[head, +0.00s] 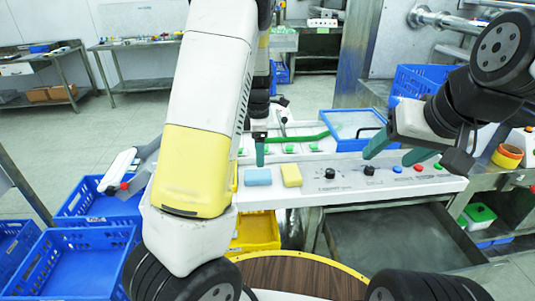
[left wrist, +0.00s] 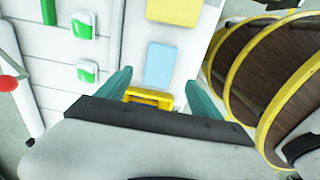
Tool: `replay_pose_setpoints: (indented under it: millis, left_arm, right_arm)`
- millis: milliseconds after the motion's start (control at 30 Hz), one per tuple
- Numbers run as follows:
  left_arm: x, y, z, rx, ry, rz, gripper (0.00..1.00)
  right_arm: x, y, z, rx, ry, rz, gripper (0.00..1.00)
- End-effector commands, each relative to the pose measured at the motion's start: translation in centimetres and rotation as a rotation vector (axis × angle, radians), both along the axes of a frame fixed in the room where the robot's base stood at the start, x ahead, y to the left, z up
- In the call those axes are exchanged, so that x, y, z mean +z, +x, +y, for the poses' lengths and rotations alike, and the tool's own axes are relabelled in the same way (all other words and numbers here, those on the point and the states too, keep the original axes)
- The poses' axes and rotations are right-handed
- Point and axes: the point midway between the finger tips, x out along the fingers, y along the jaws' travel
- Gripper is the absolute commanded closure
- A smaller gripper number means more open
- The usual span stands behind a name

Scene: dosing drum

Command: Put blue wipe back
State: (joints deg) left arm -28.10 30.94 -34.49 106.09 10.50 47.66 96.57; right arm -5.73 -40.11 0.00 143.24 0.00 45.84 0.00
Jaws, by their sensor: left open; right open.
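The blue wipe (head: 258,177) lies flat on the white machine top, near its front left edge. It also shows in the left wrist view (left wrist: 160,65), ahead of and between the open fingers of my left gripper (left wrist: 161,94). A yellow wipe (head: 291,175) lies to its right, with a small gap. In the head view one teal finger of my left gripper (head: 260,152) shows just behind the blue wipe; my arm hides the rest. I cannot tell its exact height. My right gripper (head: 397,149) is open and empty over the right part of the panel.
Black knobs (head: 369,171) and coloured buttons (head: 419,168) line the panel to the right. A blue tray (head: 358,118) stands behind. A yellow crate (head: 258,229) is below the panel's front edge, and blue crates (head: 76,262) stand at lower left.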

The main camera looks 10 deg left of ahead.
Motion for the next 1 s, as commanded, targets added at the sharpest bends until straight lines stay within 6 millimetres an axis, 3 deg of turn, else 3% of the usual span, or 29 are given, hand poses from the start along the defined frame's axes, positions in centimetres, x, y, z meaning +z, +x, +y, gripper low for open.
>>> replay_pose_setpoints:
  millis: [100,267,433,733,900,1000]
  left_arm:
    - [1.8,0.1,0.0,0.000,0.000,-0.002,0.25]
    - [3.1,-0.2,0.0,-0.011,-0.006,-0.003,0.25]
    - [6.1,-2.3,-0.2,-0.182,-0.078,-0.050,0.25]
    - [14.8,-11.2,-1.0,-0.879,-0.129,-0.323,0.25]
    - [18.2,-17.1,-1.3,-1.294,0.010,-0.479,0.25]
    - [19.3,-20.1,-1.4,-1.507,0.134,-0.535,0.25]
  right_arm:
    - [0.0,0.0,0.0,0.000,0.000,0.000,0.38]
    - [0.0,0.0,0.0,0.000,0.000,0.000,0.38]
    - [0.0,0.0,0.0,0.000,0.000,0.000,0.38]
    - [0.0,0.0,0.0,0.000,0.000,0.000,0.38]
    - [0.0,0.0,0.0,0.000,0.000,0.000,0.38]
    - [0.0,0.0,0.0,0.000,0.000,0.000,0.38]
